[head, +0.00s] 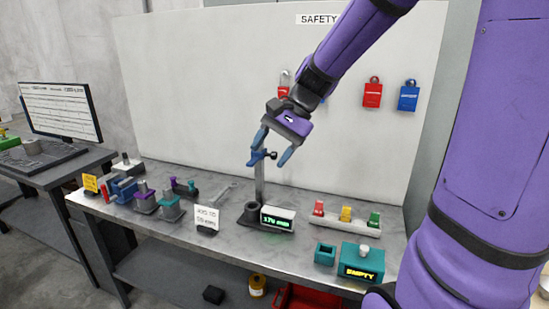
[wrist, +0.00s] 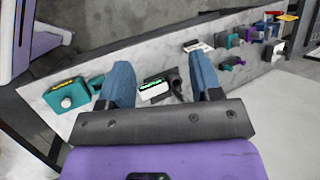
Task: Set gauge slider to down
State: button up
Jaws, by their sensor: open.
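The gauge stands on the workbench, with a dark base, an upright grey post (head: 260,184) and a lit display (head: 277,218). Contact cannot be told. In the wrist view, the gauge display (wrist: 154,91) shows between my two spread fingers (wrist: 163,68); the slider is not clear there.
A white panel (head: 200,90) rises behind.

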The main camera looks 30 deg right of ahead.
jog(key=w+d+f+m+t+y, duration=0.1)
jog(key=w+d+f+m+y, duration=0.25)
jog(key=w, duration=0.45)
jog(key=m+t+y, duration=0.2)
jog(key=m+t, duration=0.9)
jog(key=m, duration=0.5)
send_near(273, 156)
jog(key=x, duration=0.7)
jog(key=w+d+x, duration=0.1)
jog(key=x, duration=0.2)
jog(key=shift+w+f, duration=0.15)
jog(key=shift+f, duration=0.15)
jog(key=shift+c, duration=0.2)
